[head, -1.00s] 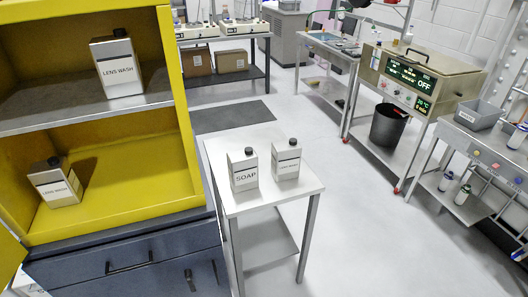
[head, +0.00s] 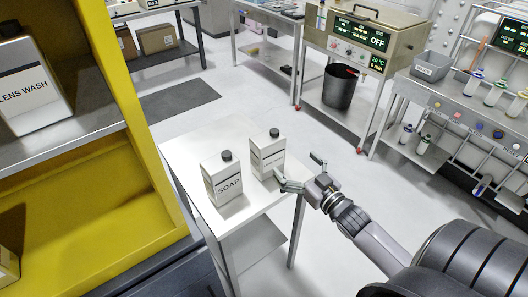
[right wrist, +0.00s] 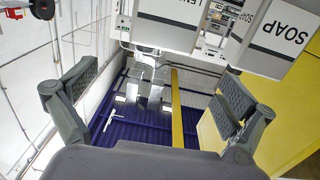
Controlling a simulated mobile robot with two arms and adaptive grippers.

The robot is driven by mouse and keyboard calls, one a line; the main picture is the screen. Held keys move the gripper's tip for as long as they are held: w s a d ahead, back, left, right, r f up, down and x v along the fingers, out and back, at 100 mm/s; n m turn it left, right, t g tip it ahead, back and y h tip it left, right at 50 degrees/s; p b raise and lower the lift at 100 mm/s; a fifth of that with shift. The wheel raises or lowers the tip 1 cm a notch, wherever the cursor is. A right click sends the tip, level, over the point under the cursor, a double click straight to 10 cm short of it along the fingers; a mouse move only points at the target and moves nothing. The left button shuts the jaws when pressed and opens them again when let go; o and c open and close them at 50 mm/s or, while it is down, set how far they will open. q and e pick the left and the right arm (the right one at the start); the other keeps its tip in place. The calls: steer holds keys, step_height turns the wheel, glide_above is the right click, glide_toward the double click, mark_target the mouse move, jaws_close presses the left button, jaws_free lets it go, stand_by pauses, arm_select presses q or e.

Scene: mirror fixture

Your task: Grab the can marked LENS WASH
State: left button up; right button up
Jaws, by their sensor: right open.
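A white can with a black cap, marked LENS WASH (head: 267,157), stands upright on a small white table (head: 192,138). A similar can marked SOAP (head: 222,182) stands to its left. My right gripper (head: 300,171) is open and empty at the right of the LENS WASH can; one finger appears close to the can's lower right side, contact unclear. In the right wrist view, the LENS WASH can (right wrist: 165,25) and the SOAP can (right wrist: 278,38) appear upside down beyond the open fingers (right wrist: 158,95). My left gripper is out of view.
Another LENS WASH can (head: 32,88) stands on the upper shelf of a yellow cabinet (head: 110,205). Part of a can (head: 8,266) shows low at the left edge. A wheeled metal bench with a black bin (head: 339,86) stands behind. Floor right of the table is open.

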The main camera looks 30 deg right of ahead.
steer(key=p, duration=0.1)
glide_toward(262, 133)
steer(key=shift+w+d+f, duration=0.25)
steer(key=shift+w+f, duration=0.05)
steer(key=shift+w, duration=0.75)
steer(key=shift+w+r, duration=0.1)
steer(key=shift+w, duration=0.2)
steer(key=w, duration=0.1)
steer(key=w+p, duration=0.1)
steer(key=w, duration=0.1)
steer(key=shift+w+a+r+p, duration=0.1)
steer(key=shift+w+a+p, duration=0.05)
steer(key=shift+w+p, duration=0.2)
steer(key=shift+w, duration=0.5)
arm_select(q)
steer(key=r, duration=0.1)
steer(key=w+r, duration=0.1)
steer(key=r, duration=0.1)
arm_select(e)
steer(key=shift+s, duration=0.1)
steer(key=shift+c, duration=0.5)
